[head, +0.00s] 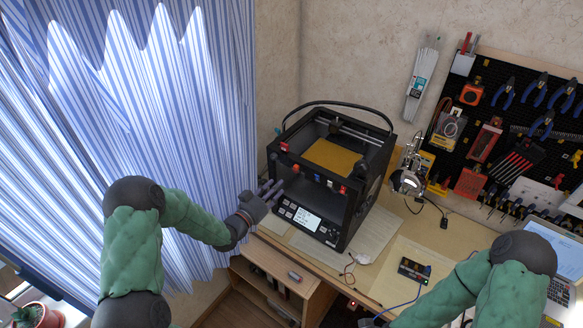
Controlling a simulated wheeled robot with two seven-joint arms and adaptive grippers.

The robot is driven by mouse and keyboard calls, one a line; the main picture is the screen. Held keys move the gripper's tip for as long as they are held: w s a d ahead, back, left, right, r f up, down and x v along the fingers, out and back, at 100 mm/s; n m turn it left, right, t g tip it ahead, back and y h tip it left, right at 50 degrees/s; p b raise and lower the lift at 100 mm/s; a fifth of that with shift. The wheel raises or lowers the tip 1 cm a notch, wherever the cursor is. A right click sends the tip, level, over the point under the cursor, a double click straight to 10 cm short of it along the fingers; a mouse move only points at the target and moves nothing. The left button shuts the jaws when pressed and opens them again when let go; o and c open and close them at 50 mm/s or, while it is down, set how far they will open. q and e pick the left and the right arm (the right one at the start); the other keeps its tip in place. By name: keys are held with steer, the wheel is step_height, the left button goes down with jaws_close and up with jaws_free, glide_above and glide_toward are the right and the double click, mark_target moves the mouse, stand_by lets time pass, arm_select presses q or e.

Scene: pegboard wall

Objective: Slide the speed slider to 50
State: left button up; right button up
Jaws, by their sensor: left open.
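A black 3D printer (345,222) stands on the wooden desk, with a control panel (306,218) low on its front. The panel has a lit white screen and small controls around it. The speed slider and its setting are too small to make out. My left gripper (273,190) is open just left of the printer's front, near the upper left end of the panel. I cannot tell whether its fingertips touch the printer. My right arm (445,297) comes in at the lower right, and its fingers do not show.
A striped curtain (150,110) hangs at the left, behind my left arm. A pegboard (520,140) with tools is on the wall at right. A small electronic box (413,269) with cables and a laptop (560,262) lie on the desk, right of the printer.

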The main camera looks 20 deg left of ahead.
mark_target(295, 169)
arm_select(q)
steer(key=p+x, duration=0.1)
steer(key=x, duration=0.9)
steer(key=shift+w+f, duration=0.2)
steer(key=shift+w, duration=0.1)
